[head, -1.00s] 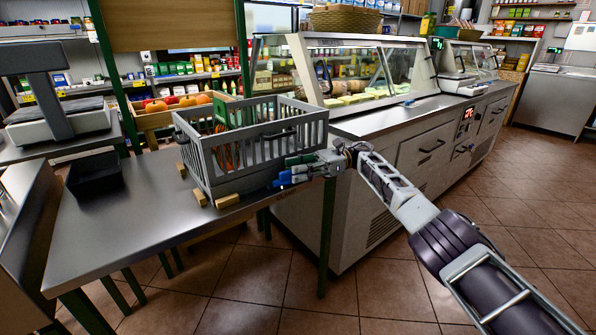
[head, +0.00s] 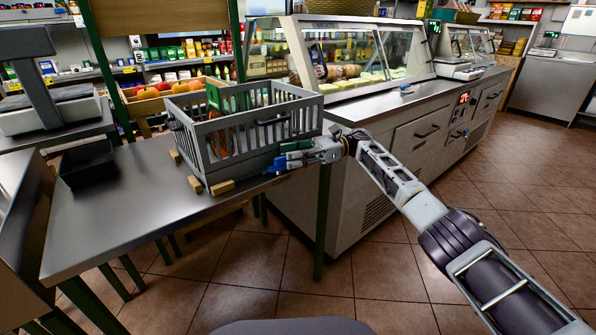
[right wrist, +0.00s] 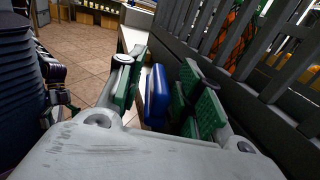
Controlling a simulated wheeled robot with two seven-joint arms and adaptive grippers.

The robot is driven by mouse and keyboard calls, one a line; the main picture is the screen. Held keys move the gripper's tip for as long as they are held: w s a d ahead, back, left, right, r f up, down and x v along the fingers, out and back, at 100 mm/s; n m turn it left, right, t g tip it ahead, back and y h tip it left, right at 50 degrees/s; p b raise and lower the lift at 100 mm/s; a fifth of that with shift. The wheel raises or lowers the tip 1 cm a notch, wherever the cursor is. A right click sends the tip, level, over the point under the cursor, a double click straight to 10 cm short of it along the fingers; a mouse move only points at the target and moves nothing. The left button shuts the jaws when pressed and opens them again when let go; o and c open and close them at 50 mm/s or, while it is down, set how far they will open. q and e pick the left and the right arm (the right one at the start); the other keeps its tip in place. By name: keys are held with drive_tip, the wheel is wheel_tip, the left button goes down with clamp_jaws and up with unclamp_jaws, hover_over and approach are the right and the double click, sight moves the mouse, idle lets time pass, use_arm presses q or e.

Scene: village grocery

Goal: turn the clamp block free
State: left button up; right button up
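A grey slatted crate (head: 240,158) stands on the steel table (head: 120,215), with small wooden blocks (head: 222,187) at its foot. My right gripper (head: 288,160) is at the crate's right end, low beside its wall. In the right wrist view, a blue block (right wrist: 157,97), which seems to be the clamp block, stands between the green-padded fingers of my right gripper (right wrist: 160,100). The fingers are apart, and I see no clear contact with the block. How the block is fixed is hidden. The crate's slats (right wrist: 240,45) rise close on the right. My left gripper is not in view.
Orange goods (right wrist: 238,30) show behind the slats. A black tray (head: 88,165) lies on the table's left part, and a scale (head: 45,105) stands behind it. A glass-fronted counter (head: 370,130) is close on the right of the crate. The table's front is bare.

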sight(280, 160)
drive_tip(key=shift+s+d+m+t+y+p, duration=0.1)
drive_tip(key=shift+s+m+t+y+p, duration=0.1)
drive_tip(key=shift+m+t+p, duration=0.35)
drive_tip(key=shift+s+m+t+y+p, duration=0.15)
drive_tip(key=shift+m+t, duration=0.2)
drive_tip(key=shift+t, duration=0.5)
drive_tip(key=shift+s+t, duration=0.1)
drive_tip(key=shift+t, duration=0.2)
drive_tip(key=shift+s+a+m+t+h+p, duration=0.3)
drive_tip(key=shift+s+m+t+h+p, duration=0.6)
drive_tip(key=shift+m+t+p, duration=1.7)
drive_tip(key=shift+s+a+m+t+h+p, duration=0.35)
drive_tip(key=shift+m+t+h+p, duration=1)
drive_tip(key=shift+t+p, duration=2.3)
drive_tip(key=shift+s+a+m+t+h+p, duration=0.2)
drive_tip(key=shift+s+m+t+h+p, duration=1.25)
drive_tip(key=shift+p, duration=2.9)
drive_tip(key=shift+w+m+t, duration=0.6)
drive_tip(key=shift+w+m, duration=0.05)
drive_tip(key=shift+m, duration=0.25)
drive_tip(key=shift+s+d, duration=0.2)
drive_tip(key=shift+s, duration=0.1)
drive_tip(key=shift+v, duration=1.8)
